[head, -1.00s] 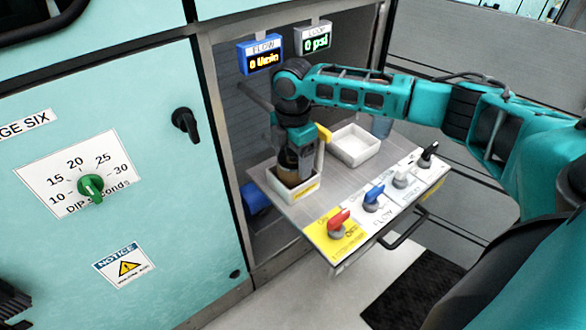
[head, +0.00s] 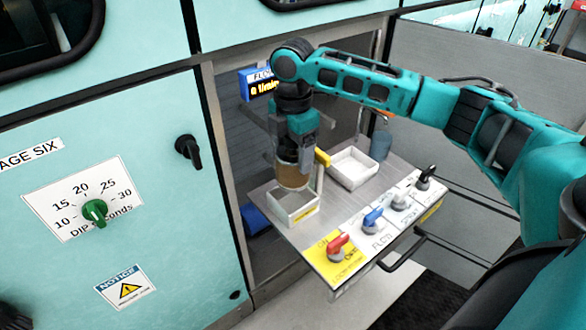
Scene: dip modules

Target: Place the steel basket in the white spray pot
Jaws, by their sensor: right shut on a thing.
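My right gripper (head: 297,150) points down over the tilted-looking control shelf, shut on a tan-grey cylindrical basket (head: 293,176). The basket hangs upright over the near white square pot (head: 291,221), its lower end at or just above the pot's rim; the exact gap cannot be told. A second white square pot (head: 353,182) stands behind and to the right, and looks empty. Which one is the spray pot cannot be read. My left gripper does not show.
A yellow-topped post (head: 322,157) stands close to the right of the gripper. A blue-grey cup (head: 380,146) is at the back right. Red (head: 337,245), blue (head: 373,219), white and black knobs line the shelf's front. A blue flow display (head: 258,84) hangs behind.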

